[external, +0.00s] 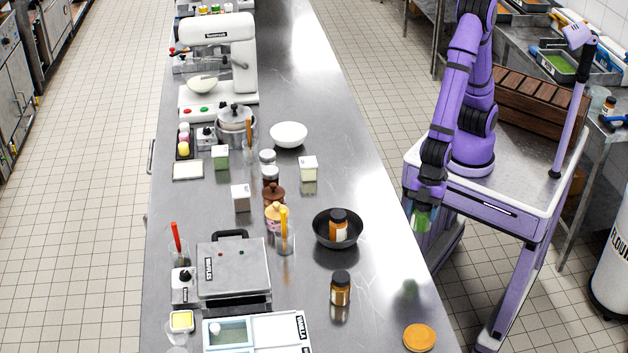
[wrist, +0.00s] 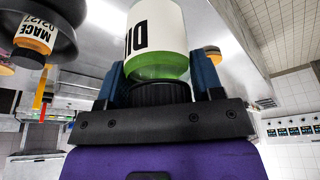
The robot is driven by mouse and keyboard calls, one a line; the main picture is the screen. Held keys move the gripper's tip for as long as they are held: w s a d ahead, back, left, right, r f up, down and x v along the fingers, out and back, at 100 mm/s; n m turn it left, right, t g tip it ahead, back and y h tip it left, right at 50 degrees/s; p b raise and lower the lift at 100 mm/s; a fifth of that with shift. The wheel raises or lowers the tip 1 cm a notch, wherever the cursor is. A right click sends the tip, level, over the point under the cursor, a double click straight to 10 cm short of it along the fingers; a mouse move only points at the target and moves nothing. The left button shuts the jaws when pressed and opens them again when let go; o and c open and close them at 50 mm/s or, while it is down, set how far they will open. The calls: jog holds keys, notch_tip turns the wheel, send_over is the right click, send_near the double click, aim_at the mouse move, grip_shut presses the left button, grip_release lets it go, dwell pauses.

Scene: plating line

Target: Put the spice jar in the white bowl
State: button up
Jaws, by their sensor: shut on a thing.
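My gripper (external: 422,208) is shut on a spice jar (external: 421,219) and holds it in the air by the counter's right edge. In the wrist view, this jar (wrist: 158,40) has a white label starting "DI", green contents and a dark cap toward my palm, between the blue fingers of my gripper (wrist: 160,74). The white bowl (external: 289,134) stands upright on the counter, farther back and left of my gripper, and looks empty. It is well apart from the held jar.
A dark pan (external: 318,234) holding an orange-brown jar (external: 338,228) lies between my gripper and the counter's middle. Another brown jar (external: 340,289) and an orange lid (external: 419,338) are nearer. The counter right of the bowl is clear.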

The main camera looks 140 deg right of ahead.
aim_at(423, 204)
notch_tip(423, 204, up, 4)
jog(key=shift+r, duration=0.25)
jog(key=s+d+f+m+g+h, duration=0.2)
jog(key=d+m, duration=0.9)
jog(key=d, duration=2.8)
jog(key=s+d+r+m+g+h, duration=0.1)
jog(key=s+d+m, duration=0.3)
jog(key=s+d, duration=0.95)
jog(key=s+d+r+m+h, duration=0.1)
jog(key=s+d+m, duration=0.4)
jog(key=s+d, duration=0.8)
jog(key=shift+w+a+f+x, duration=0.1)
jog(key=shift+w+a+x, duration=0.3)
jog(key=shift+x, duration=2.15)
jog(key=shift+w+a+f+x, duration=0.1)
jog(key=shift+w+a+x, duration=0.3)
jog(key=shift+x, duration=2.2)
jog(key=shift+w+a+f+x, duration=0.1)
jog(key=shift+w+a+x, duration=0.3)
jog(key=shift+x, duration=2.15)
jog(key=shift+f, duration=0.1)
